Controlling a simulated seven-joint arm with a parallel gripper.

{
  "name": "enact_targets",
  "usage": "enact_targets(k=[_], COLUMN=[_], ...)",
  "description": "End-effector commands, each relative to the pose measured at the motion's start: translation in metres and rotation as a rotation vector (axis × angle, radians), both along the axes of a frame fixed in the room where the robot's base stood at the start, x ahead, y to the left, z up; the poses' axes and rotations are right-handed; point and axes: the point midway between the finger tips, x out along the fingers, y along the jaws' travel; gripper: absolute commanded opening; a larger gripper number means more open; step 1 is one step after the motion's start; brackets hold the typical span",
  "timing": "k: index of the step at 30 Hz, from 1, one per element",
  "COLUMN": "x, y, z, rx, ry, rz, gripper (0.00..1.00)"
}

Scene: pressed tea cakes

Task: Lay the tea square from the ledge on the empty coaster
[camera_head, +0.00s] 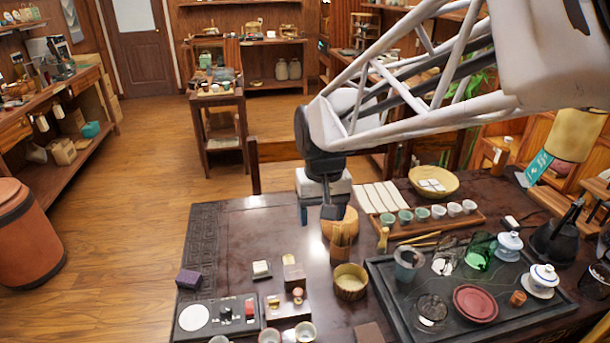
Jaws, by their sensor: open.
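My gripper (318,213) is open and empty, pointing down above the back-middle of the dark table. A flat brown square (367,334) at the front edge looks bare and may be the empty coaster. My gripper is behind all of these and touches none of them.
A wooden tool holder (343,242) and a bamboo cup (350,282) stand close below my gripper. A dark tea tray (385,285) with cups fills the right. The table's back left is clear.

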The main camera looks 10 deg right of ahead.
Motion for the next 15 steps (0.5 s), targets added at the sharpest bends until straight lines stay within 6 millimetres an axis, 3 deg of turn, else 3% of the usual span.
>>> enact_targets(k=[15], x=[-0.112], y=[-0.034], z=[0.02], rx=[-0.014], ry=[-0.163], rz=[-0.024], gripper=[0.67])
